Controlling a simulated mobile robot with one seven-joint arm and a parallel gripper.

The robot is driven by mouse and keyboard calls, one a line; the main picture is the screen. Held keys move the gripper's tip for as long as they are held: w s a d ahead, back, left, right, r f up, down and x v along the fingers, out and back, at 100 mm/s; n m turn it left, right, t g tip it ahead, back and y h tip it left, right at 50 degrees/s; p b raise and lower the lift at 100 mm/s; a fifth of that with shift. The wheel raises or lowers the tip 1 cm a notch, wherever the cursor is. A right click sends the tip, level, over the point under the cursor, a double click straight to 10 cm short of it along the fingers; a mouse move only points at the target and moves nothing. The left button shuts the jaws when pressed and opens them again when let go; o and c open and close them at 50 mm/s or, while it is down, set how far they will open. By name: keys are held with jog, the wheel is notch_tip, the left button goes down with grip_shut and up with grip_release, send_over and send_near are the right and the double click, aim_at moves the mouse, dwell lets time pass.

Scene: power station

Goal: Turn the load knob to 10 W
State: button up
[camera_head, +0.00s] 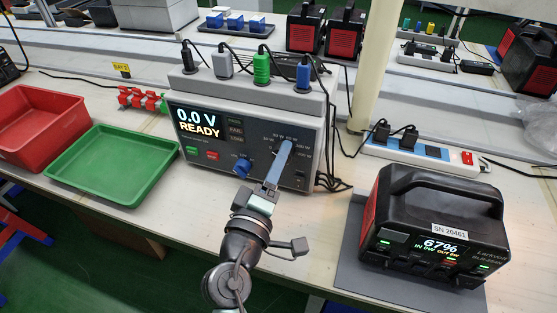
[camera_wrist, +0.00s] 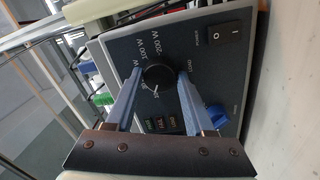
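The load knob (camera_wrist: 159,77) is round and black with a short white mark on its face. It sits on the dark panel of the tester (camera_head: 245,140), with watt labels around it, among them 100 W and 200 W. My gripper (camera_wrist: 160,72) is open, its two blue-grey fingers on either side of the knob; any contact is too small to tell. In the head view my gripper (camera_head: 286,148) reaches the right part of the panel and hides the knob. The tester's display (camera_head: 199,123) reads 0.0 V READY.
A blue knob (camera_head: 242,167) and green and red buttons lie left of my fingers. A power switch (camera_wrist: 223,38) is on the panel. A power station (camera_head: 430,225) stands on a grey mat at right. Green (camera_head: 75,195) and red trays are at left. Several plugs stand on top of the tester.

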jog(key=o, duration=0.3)
jog(key=shift+o, duration=0.2)
jog(key=r+b+v, duration=0.1)
jog(key=v, duration=1.2)
jog(key=shift+f, duration=0.4)
jog(key=shift+d, duration=0.1)
